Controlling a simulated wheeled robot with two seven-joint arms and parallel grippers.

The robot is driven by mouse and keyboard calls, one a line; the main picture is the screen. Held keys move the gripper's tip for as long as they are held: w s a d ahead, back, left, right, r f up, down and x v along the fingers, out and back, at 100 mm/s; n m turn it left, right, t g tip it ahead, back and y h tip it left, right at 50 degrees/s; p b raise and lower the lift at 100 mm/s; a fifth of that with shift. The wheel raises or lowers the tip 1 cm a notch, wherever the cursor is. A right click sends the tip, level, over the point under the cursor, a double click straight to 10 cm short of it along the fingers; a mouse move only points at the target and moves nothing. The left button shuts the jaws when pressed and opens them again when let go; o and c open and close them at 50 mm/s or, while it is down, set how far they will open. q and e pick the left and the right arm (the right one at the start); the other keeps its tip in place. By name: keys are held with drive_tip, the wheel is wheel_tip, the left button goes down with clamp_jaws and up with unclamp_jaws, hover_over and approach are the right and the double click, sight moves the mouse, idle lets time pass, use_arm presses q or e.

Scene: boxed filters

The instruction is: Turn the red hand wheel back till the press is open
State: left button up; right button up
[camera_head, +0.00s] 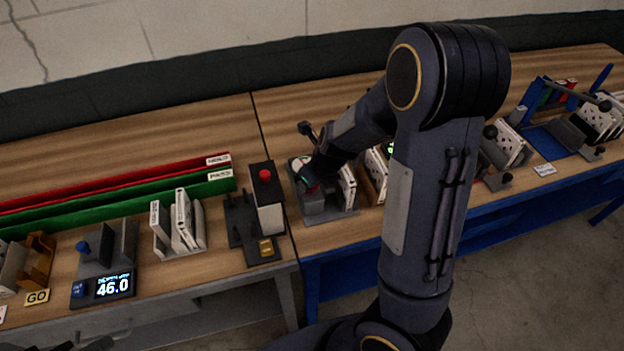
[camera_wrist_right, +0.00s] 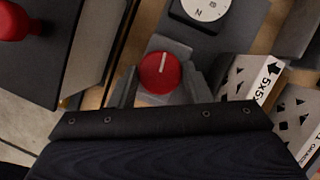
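The red hand wheel (camera_wrist_right: 160,73) has a pale mark line on its face and sits on the grey press (camera_wrist_right: 178,48). In the head view the press (camera_head: 318,210) stands near the table's front edge, with the wheel mostly hidden by my right gripper (camera_head: 310,176). In the right wrist view my right gripper (camera_wrist_right: 160,82) has one finger on each side of the wheel. Small gaps seem to show, so it looks open around the wheel. Whether the press is open cannot be told. Dark shapes at the bottom left edge of the head view may be my left gripper.
A white dial (camera_wrist_right: 205,8) lies beyond the wheel. White filter boxes (camera_wrist_right: 262,80) stand close on its right. A black-and-white unit with a red button (camera_head: 265,174) stands just left of the press.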

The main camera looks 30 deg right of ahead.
drive_tip(key=shift+c, duration=0.8)
